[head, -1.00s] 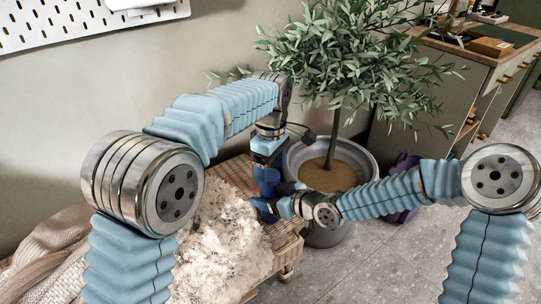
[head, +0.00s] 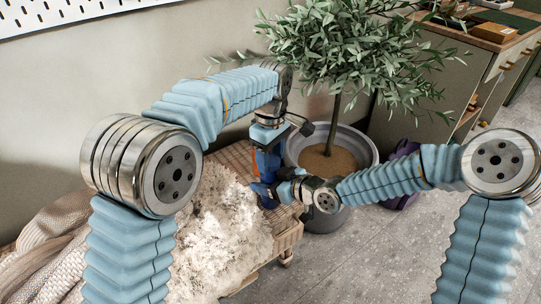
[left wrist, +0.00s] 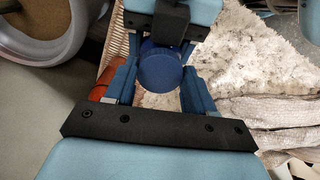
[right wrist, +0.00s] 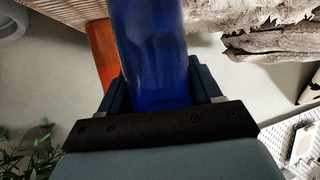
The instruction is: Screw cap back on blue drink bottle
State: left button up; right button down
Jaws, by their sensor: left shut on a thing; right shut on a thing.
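The blue drink bottle (right wrist: 155,55) stands between the fingers of my right gripper (right wrist: 160,85) in the right wrist view; that gripper is shut on its body from the side. In the left wrist view, the round blue cap (left wrist: 160,70) is between the fingers of my left gripper (left wrist: 159,88). My left gripper points down from above and is shut on the cap, over the bottle. In the head view my left gripper (head: 268,160) is directly above my right gripper (head: 268,192), and they largely hide the bottle. The join between cap and bottle is not clearly visible.
An orange object (right wrist: 103,50) stands close beside the bottle. A woven bench (head: 288,236) lies below, with a shaggy pale throw (head: 220,235) on its near side. A potted tree (head: 335,150) stands just behind and right. Open floor lies to the right.

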pick_arm(q)
jog(key=m, duration=0.5)
jog(key=o, duration=1.2)
jog(key=shift+c, duration=0.2)
jog(key=shift+r, duration=0.1)
jog(key=shift+r, duration=2.15)
